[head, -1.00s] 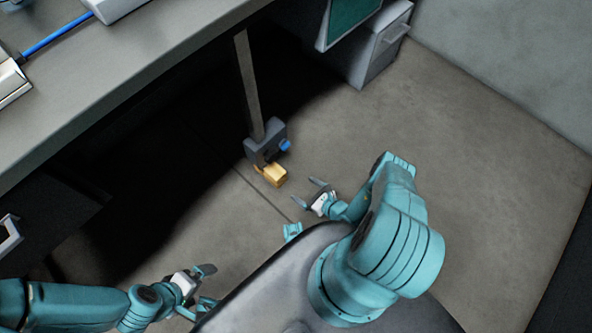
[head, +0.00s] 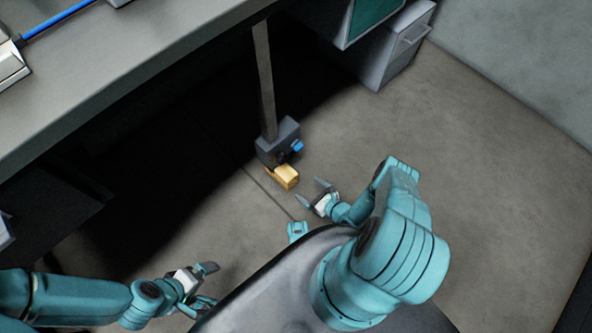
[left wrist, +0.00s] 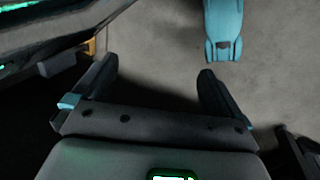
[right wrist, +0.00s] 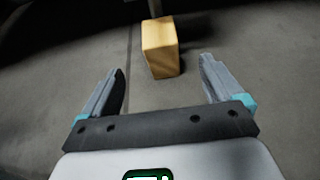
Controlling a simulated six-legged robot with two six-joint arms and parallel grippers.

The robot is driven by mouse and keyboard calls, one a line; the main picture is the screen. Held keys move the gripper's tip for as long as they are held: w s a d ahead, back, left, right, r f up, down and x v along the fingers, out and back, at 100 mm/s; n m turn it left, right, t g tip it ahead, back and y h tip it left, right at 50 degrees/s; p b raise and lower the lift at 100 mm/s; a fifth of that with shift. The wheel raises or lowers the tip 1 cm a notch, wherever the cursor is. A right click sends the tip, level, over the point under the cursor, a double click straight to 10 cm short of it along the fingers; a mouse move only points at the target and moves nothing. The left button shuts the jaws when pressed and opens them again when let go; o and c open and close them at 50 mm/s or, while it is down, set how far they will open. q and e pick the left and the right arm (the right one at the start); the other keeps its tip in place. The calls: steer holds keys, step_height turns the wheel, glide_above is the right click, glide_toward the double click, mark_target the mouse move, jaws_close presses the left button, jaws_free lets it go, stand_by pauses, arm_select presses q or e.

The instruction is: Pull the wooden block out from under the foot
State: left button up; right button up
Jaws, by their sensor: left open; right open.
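The wooden block (head: 288,178) is pale yellow and sits on the floor under the front edge of the dark grey foot (head: 274,152) at the lower end of the desk leg (head: 264,80). How far it reaches under the foot is hidden. My right gripper (head: 312,191) is open and empty, just right of the block and pointing towards it. In the right wrist view the block (right wrist: 160,48) stands straight ahead, centred beyond the fingertips and not touching them. My left gripper (head: 207,284) is open and empty at the lower left, well away from the block.
A blue knob (head: 298,146) sticks out from the foot's right side. The desk top (head: 150,75) overhangs dark shadowed floor on the left. A grey drawer cabinet (head: 395,50) stands at the back. Floor (head: 490,160) on the right is clear.

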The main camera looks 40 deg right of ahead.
steer(key=b+x, duration=0.5)
steer(key=x, duration=0.8)
steer(key=shift+w+f+b, duration=0.25)
steer(key=shift+w+b, duration=0.05)
steer(key=shift+b, duration=0.1)
arm_select(q)
step_height(320, 180, down, 6)
steer(key=w+a, duration=0.1)
steer(key=shift+n, duration=0.3)
arm_select(e)
steer(key=shift+w+a, duration=0.1)
steer(key=shift+w, duration=0.3)
steer(key=c, duration=1.2)
arm_select(q)
steer(key=shift+a, duration=0.1)
arm_select(e)
steer(key=shift+c, duration=0.2)
